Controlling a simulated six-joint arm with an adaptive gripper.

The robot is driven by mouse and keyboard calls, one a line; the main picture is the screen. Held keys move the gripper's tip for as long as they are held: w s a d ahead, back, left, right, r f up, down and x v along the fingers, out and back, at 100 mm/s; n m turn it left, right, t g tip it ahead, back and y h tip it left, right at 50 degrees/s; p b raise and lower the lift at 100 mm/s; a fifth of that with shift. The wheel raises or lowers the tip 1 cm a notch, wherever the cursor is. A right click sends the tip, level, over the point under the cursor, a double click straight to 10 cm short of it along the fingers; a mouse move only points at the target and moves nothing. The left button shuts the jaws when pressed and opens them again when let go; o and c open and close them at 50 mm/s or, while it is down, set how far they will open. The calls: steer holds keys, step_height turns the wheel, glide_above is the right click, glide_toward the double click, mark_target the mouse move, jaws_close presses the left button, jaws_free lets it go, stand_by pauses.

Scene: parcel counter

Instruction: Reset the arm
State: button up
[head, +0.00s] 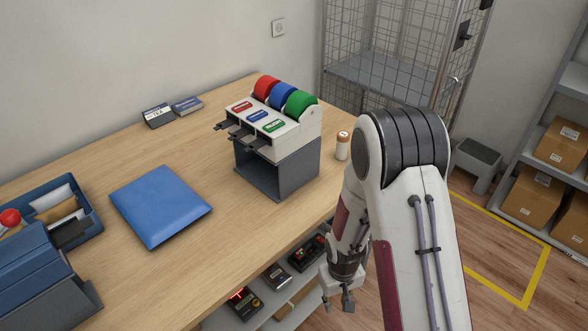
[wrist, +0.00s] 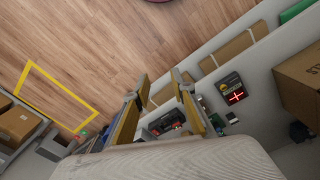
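My gripper (head: 342,299) hangs off the front edge of the counter (head: 205,160) in the head view, low beside the shelf under it. In the wrist view its two fingers (wrist: 160,108) stand apart with a gap between them. Nothing is held between them. My arm bends down from the upper right of the head view and hides part of the floor.
On the counter are a tape dispenser (head: 277,150) with red, blue and green rolls, a blue mailer (head: 160,205), a small bottle (head: 343,146) and a blue tray (head: 92,217). The shelf below holds devices such as a scanner (head: 243,303). Floor space lies at right, with boxes (head: 562,145) on racks.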

steer(key=s+d+r+m+t, duration=0.1)
steer(key=s+r, duration=0.5)
steer(key=r, duration=0.7)
steer(key=s+d+r+m+t, duration=0.1)
steer(key=s+r, duration=0.5)
steer(key=r, duration=0.7)
steer(key=s+d+r+m+t, duration=0.1)
steer(key=s+d+r+t, duration=0.2)
steer(key=r, duration=1.1)
steer(key=s, duration=0.3)
steer(key=shift+d+t, duration=0.3)
steer(key=shift+d, duration=0.1)
